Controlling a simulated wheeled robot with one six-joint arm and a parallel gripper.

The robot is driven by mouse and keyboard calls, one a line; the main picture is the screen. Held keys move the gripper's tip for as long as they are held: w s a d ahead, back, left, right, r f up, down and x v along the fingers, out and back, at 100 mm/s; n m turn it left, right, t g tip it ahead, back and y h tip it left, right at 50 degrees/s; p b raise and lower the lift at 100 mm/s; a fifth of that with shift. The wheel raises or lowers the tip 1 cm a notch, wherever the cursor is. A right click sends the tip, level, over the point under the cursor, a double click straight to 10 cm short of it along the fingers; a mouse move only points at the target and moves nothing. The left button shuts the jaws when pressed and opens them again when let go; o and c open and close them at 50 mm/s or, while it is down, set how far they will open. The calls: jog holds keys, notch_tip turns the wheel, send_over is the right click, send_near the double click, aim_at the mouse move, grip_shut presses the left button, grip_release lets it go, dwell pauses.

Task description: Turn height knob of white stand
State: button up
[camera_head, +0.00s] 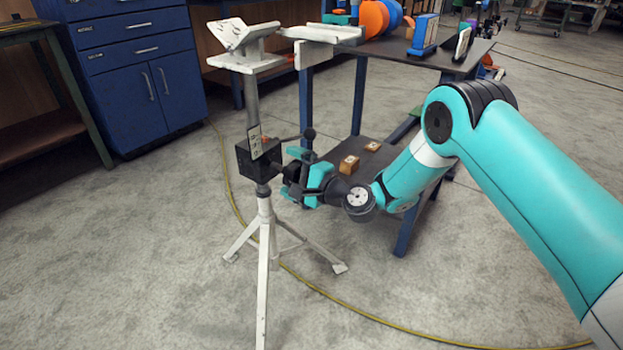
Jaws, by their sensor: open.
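The white stand (265,225) stands upright on three legs left of centre, with a V-shaped head (243,38) on top. A black block (260,160) sits round its post at mid-height. A black bar with a ball-ended knob (309,133) sticks out from the block to the right. My gripper (292,176) is just right of the block and below the ball. Its jaws are open. They partly overlap the block's right side in the picture, and I cannot tell whether they touch it. Part of the knob mechanism is hidden behind the gripper.
A dark workbench (400,60) with blue legs stands close behind, with small wooden blocks (349,165) on its lower shelf. A blue cabinet (130,70) is at the back left. A yellow cable (370,327) runs across the floor. The floor at the front left is clear.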

jog(key=b+v, duration=1.7)
jog(key=w+a+n+p, duration=0.3)
jog(key=a+n, duration=0.1)
jog(key=n, duration=0.3)
jog(key=w+a+n+p, duration=0.3)
jog(key=a+n, duration=0.2)
jog(key=n, duration=0.2)
jog(key=w+a+n+p, duration=0.3)
jog(key=a+n, duration=0.1)
jog(key=n, duration=0.3)
jog(key=shift+w+a+r+n, duration=0.25)
jog(key=shift+w+n, duration=0.05)
